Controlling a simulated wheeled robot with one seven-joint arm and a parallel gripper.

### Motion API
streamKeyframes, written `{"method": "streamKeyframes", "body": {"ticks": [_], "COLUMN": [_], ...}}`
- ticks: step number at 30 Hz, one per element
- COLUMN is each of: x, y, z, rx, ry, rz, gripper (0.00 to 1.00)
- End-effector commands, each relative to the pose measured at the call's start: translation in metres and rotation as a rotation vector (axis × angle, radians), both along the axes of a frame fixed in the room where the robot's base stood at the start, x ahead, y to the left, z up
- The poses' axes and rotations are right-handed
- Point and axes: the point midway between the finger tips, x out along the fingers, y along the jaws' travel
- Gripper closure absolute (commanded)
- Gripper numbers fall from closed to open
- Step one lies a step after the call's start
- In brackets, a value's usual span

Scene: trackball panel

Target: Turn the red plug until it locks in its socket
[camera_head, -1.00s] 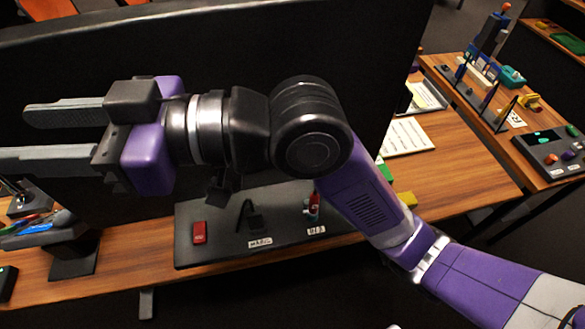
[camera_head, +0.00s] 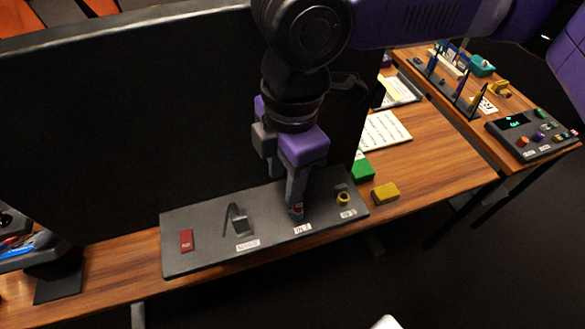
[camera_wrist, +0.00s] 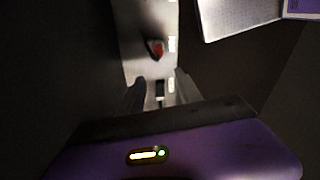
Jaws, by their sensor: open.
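In the wrist view, the red plug (camera_wrist: 157,48) shows as a small red shape on a dark base, beyond the fingertips. In the wrist view, my gripper (camera_wrist: 158,84) has a finger on either side. The socket is mostly hidden, and I cannot tell whether a finger touches the plug.
A grey bent-handled part (camera_head: 238,222) and a flat red block (camera_head: 187,240) are on the panel left of my gripper. A yellow block (camera_head: 385,192) and a green block (camera_head: 363,171) lie beyond the panel. A dark screen rises behind.

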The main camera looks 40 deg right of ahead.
Motion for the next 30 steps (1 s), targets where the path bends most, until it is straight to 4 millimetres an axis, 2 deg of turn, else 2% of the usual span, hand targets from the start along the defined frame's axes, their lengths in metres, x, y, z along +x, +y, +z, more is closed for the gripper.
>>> {"method": "streamKeyframes", "body": {"ticks": [1, 5, 8, 21, 30], "x": [-0.002, -0.006, -0.006, -0.005, -0.005], "y": [-0.011, -0.023, -0.023, -0.022, -0.022], "z": [0.001, -0.002, -0.009, -0.068, -0.078], "rx": [-0.033, -0.070, -0.072, -0.068, -0.068], "ry": [0.010, 0.029, 0.030, 0.028, 0.027], "rz": [-0.008, -0.018, -0.018, -0.016, -0.016], "gripper": [0.59, 0.59, 0.59, 0.59, 0.59]}}
